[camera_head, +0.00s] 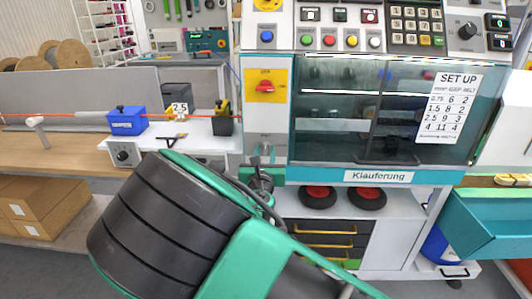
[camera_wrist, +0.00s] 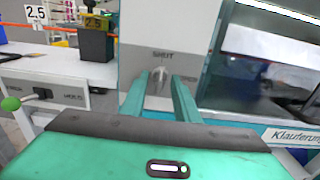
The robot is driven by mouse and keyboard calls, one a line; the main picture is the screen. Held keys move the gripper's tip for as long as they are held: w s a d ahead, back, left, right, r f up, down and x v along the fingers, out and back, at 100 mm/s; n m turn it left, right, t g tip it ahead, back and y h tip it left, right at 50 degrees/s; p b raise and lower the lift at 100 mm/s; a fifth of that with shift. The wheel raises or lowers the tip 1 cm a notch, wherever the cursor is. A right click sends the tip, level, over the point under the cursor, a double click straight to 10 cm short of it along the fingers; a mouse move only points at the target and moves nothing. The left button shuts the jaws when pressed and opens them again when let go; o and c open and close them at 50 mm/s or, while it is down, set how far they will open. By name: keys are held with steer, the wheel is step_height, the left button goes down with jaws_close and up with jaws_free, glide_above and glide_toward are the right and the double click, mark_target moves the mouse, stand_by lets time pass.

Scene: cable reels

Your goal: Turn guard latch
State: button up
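The guard latch is a small grey metal knob (camera_wrist: 158,82) on the pale panel under the word SHUT in the wrist view. In the head view the latch (camera_head: 266,151) shows just above my gripper, low on the panel left of the glass guard (camera_head: 345,115). My gripper (camera_wrist: 162,80) has its two teal fingers apart, with the latch showing in the gap between the tips. I cannot tell whether either finger touches it. In the head view my gripper (camera_head: 262,174) is partly hidden behind my own arm.
A yellow plate with a red rotary switch (camera_head: 266,86) sits above the latch. Buttons and a keypad (camera_head: 416,25) line the top. A blue block (camera_head: 127,121) and a black-yellow device (camera_head: 223,120) stand on the left bench. Drawers (camera_head: 328,240) are below.

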steer(key=shift+w, duration=0.65)
jaws_close()
